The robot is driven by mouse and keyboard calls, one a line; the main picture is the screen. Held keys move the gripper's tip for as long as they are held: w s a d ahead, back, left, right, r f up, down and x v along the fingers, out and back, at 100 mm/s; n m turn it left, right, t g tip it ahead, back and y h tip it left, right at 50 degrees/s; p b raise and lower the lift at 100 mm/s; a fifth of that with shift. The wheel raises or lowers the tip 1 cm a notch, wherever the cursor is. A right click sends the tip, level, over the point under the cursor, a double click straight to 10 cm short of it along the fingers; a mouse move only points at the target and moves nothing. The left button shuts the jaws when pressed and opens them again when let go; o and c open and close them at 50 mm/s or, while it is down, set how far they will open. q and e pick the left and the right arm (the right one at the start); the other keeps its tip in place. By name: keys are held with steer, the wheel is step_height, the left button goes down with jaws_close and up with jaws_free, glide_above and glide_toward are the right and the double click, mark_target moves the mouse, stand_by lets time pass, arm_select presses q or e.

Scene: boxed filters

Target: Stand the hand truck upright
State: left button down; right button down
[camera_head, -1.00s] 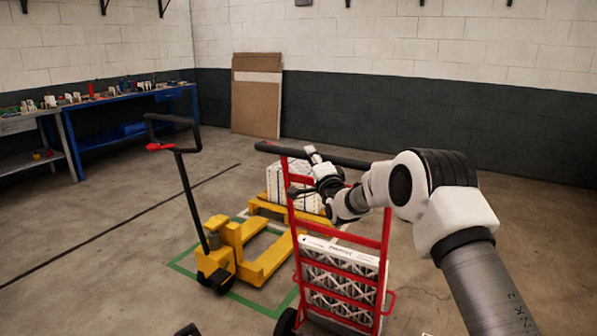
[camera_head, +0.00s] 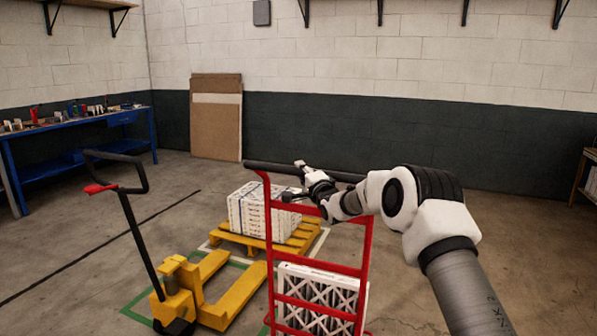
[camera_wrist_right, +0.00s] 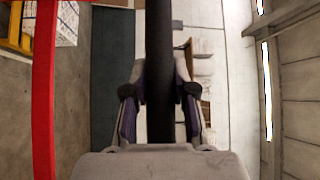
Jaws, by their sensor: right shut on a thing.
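The red hand truck (camera_head: 367,258) stands in front of me in the head view, close to upright; its wheels are out of view. It carries a boxed filter (camera_head: 318,297) with a dark crossed pattern. Its black top handle bar (camera_head: 268,168) runs level across the top. My right gripper (camera_head: 303,182) is at this bar. In the right wrist view, the black bar (camera_wrist_right: 160,70) passes between the two fingers of the right gripper (camera_wrist_right: 160,97), which is shut on it. A red upright of the truck (camera_wrist_right: 43,95) shows at the left there. My left gripper is not in view.
A yellow pallet jack (camera_head: 185,290) with a black handle stands to the left. Behind the truck is a yellow pallet (camera_head: 262,243) with strapped white boxes (camera_head: 250,213). A blue workbench (camera_head: 85,130) and cardboard sheets (camera_head: 216,118) stand by the walls.

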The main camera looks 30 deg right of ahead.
steer(key=shift+d+r, duration=0.25)
steer(key=c, duration=0.9)
jaws_free()
steer(key=shift+d, duration=0.15)
steer(key=shift+s+d+f, duration=0.1)
steer(key=shift+s+f, duration=0.25)
steer(key=shift+s, duration=0.05)
steer(key=s, duration=0.3)
steer(key=s+a, duration=0.1)
steer(key=s, duration=0.3)
steer(key=s+f, duration=0.1)
steer(key=s, duration=0.3)
steer(key=shift+a, duration=0.4)
steer(key=shift+w+f, duration=0.1)
